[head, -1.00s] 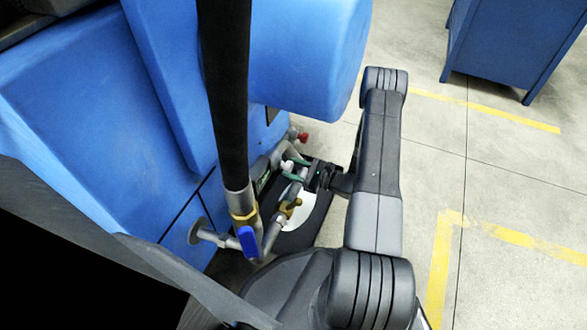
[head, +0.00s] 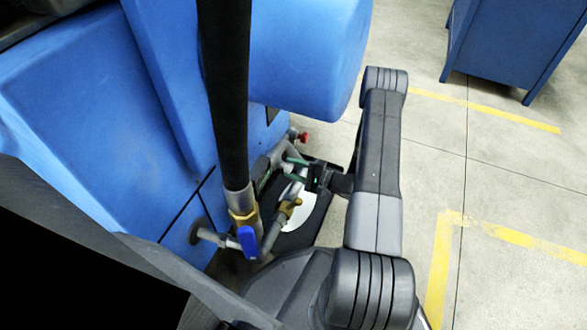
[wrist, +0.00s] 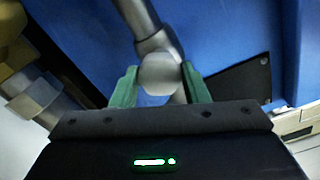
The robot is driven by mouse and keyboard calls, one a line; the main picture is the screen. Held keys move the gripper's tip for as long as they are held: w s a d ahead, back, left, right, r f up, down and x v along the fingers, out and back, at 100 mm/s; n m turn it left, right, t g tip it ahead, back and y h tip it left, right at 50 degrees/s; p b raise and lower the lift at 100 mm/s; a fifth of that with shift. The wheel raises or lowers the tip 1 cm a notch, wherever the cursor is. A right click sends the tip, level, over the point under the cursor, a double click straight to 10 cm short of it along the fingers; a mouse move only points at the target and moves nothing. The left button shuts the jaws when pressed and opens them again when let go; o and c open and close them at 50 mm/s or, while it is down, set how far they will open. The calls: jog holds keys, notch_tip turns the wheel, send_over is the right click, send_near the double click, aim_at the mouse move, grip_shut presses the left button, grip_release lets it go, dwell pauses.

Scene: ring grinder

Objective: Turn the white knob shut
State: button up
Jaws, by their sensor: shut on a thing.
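The white knob (wrist: 160,75) shows in the wrist view as a pale grey-white rounded end in front of a grey pipe. It sits between the two green fingers of my gripper (wrist: 158,82), one on each side. My gripper is shut on it. In the head view my gripper (head: 296,169) reaches from the right to the pipework low beside the blue machine. The knob is mostly hidden there by the fingers and pipes. How far the knob is turned cannot be told.
A blue valve handle (head: 248,242) and a brass fitting (head: 291,206) are close in front of my gripper. A red knob (head: 303,137) is just behind it. A black hose (head: 224,100) hangs at the left. The blue machine (head: 90,110) fills the left; open floor lies right.

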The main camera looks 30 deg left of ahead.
jog(key=n, duration=0.5)
jog(key=shift+n, duration=0.3)
jog(key=n, duration=0.4)
jog(key=shift+n, duration=0.4)
jog(key=shift+f, duration=0.1)
jog(key=o, duration=1)
jog(key=d+p, duration=0.1)
jog(key=d, duration=0.3)
jog(key=w+d+p, duration=0.1)
jog(key=d, duration=0.4)
jog(key=d+p, duration=0.1)
jog(key=d, duration=0.3)
jog(key=shift+w+d+p, duration=0.25)
jog(key=shift+d+p, duration=0.05)
jog(key=shift+d, duration=0.1)
jog(key=shift+a, duration=0.15)
